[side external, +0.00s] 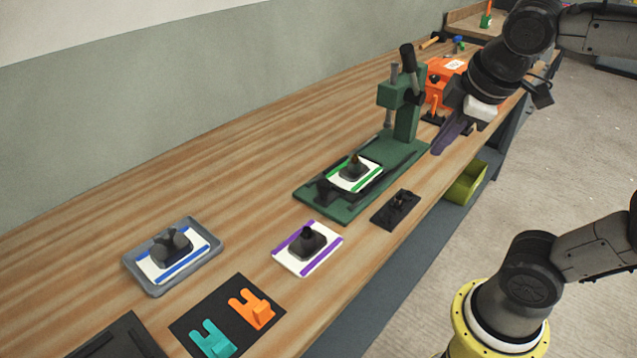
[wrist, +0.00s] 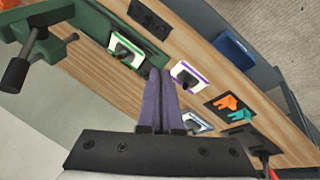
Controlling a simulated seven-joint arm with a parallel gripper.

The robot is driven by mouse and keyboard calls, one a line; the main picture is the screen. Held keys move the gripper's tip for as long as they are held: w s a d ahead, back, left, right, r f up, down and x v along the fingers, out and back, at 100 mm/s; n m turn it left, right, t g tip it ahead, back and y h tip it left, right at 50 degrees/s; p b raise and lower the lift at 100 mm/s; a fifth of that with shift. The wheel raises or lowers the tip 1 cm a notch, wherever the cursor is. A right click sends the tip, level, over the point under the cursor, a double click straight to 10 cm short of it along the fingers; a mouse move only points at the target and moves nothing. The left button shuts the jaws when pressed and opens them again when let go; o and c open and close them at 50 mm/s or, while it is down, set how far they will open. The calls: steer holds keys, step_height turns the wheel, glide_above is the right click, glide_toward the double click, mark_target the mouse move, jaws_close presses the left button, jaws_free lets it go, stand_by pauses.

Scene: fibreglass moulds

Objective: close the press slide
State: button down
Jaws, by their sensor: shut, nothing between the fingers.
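The green press (side external: 402,105) stands on the wooden bench with its column upright and a black-handled lever on top. Its slide carries a white plate with green stripes (side external: 355,174) and a dark mould on it. The slide is out at the front end of the green base (side external: 345,212), clear of the column, with a black knob (side external: 324,188) at its near end. The plate also shows in the wrist view (wrist: 126,50). My gripper (side external: 437,150) is shut and empty, its purple fingers above the bench edge right of the press, apart from the slide. The fingers also show in the wrist view (wrist: 158,75).
A purple-striped plate (side external: 308,248) with a mould lies in front of the press. A black pad (side external: 395,209) lies to its right. A grey tray (side external: 173,255) holds a blue-striped plate. Orange and teal clips (side external: 228,320) lie nearer. An orange box (side external: 443,80) stands behind the press.

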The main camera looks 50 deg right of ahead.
steer(key=w+d+r+n+g+h, duration=0.15)
steer(key=w+n, duration=0.35)
steer(key=w, duration=0.6)
steer(key=n+g+h, duration=0.3)
steer(key=n+h, duration=0.2)
steer(key=n, duration=0.2)
glide_above(316, 194)
steer(key=a, duration=1.1)
step_height(316, 194, down, 19)
steer(key=x, duration=0.9)
steer(key=shift+d+f, duration=0.1)
steer(key=shift+d, duration=0.1)
steer(key=d, duration=0.3)
steer(key=shift+d+f, duration=0.15)
steer(key=shift+f, duration=0.05)
steer(key=shift+d, duration=0.6)
steer(key=d, duration=1.6)
